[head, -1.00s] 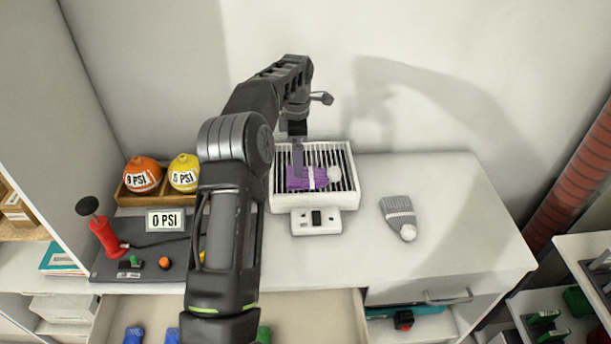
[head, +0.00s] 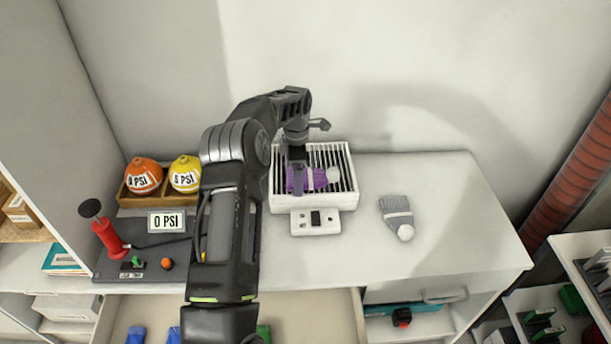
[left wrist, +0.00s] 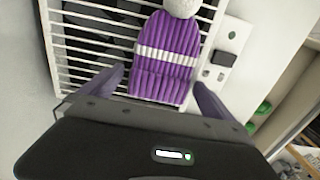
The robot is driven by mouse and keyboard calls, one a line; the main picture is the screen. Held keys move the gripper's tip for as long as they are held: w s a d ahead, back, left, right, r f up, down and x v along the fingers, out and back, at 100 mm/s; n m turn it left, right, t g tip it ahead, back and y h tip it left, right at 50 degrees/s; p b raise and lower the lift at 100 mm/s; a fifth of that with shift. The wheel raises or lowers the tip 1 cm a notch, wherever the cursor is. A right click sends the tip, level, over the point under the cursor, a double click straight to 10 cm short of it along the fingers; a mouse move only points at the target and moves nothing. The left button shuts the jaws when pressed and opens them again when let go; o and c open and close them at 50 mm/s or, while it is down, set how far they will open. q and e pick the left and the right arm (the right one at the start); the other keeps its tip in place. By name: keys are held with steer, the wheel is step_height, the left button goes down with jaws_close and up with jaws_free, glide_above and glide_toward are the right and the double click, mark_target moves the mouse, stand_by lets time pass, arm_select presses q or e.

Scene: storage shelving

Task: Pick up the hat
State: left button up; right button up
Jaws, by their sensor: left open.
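A purple knit hat (head: 317,180) with a white band and white pompom lies on the white slatted rack (head: 347,196) on the counter. My left gripper (head: 298,184) is directly over it, pointing down. In the left wrist view the hat (left wrist: 165,68) lies between the two spread fingers of my left gripper (left wrist: 160,92), one finger to each side. I cannot tell whether either finger touches it. A grey hat (head: 396,212) with a white pompom lies on the bare counter to the right. My right gripper is not in view.
A box with orange and yellow balls (head: 143,176) and a red hand pump (head: 107,238) stand on the left. A small white control panel (head: 316,221) is at the rack's front. An open drawer (head: 310,305) lies below. The right side of the counter (head: 455,220) is mostly clear.

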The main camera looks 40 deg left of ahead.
arm_select(q)
steer(key=shift+c, duration=0.2)
stand_by(0.4)
steer(key=c, duration=1.2)
